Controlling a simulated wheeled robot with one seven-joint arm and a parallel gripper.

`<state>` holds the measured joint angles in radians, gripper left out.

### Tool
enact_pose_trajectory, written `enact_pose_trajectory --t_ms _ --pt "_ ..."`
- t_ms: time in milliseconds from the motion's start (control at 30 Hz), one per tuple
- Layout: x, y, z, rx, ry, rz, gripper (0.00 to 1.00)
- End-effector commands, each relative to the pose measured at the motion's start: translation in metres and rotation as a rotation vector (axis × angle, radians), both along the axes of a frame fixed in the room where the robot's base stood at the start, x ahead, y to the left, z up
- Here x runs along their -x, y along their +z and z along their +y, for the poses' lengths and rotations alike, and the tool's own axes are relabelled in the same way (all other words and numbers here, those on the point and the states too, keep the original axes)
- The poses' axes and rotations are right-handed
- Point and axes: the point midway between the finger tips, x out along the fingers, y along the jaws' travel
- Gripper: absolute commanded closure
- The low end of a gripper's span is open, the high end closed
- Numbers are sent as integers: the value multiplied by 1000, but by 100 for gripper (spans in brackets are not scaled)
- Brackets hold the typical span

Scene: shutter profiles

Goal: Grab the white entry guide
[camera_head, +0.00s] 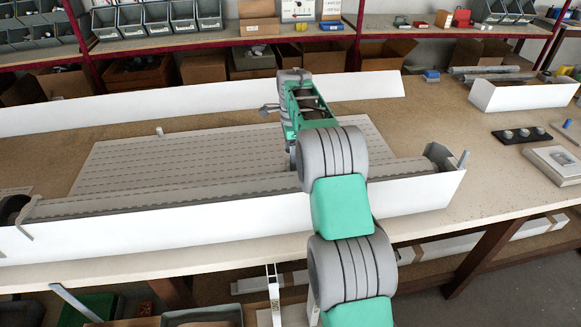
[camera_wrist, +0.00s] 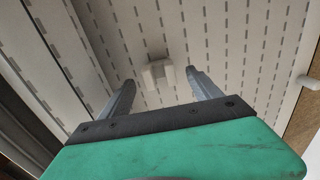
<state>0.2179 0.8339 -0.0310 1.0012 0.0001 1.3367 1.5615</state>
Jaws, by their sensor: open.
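A small white block-like piece, which looks like the white entry guide (camera_wrist: 158,73), lies on the pale slotted shutter curtain (camera_wrist: 226,40) in the wrist view. It appears between and beyond my fingertips. My gripper (camera_wrist: 161,79) is open, with a finger on either side of the piece in the picture; no contact shows. In the head view, my gripper (camera_head: 292,158) points down over the right part of the curtain (camera_head: 200,150). The white piece cannot be made out there, probably hidden by my arm.
A small white peg (camera_head: 159,131) stands at the curtain's far edge. A long white profile (camera_head: 230,222) runs along the near side of the bench, and another (camera_head: 200,103) lies behind. A dark button panel (camera_head: 522,135) is at right. Bare bench (camera_head: 430,125) shows right of my arm.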

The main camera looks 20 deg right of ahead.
Motion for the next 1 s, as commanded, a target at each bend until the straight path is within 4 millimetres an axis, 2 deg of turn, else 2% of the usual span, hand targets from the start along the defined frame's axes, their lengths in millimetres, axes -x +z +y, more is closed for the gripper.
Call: enact_pose_trajectory --t_ms 100,167,400,1000 --pt "1 -20 0 -1 1 3 27" --pt "1 -26 1 0 2 2 27" --pt "0 -29 2 0 4 0 28" --pt "0 -29 2 0 4 1 77"
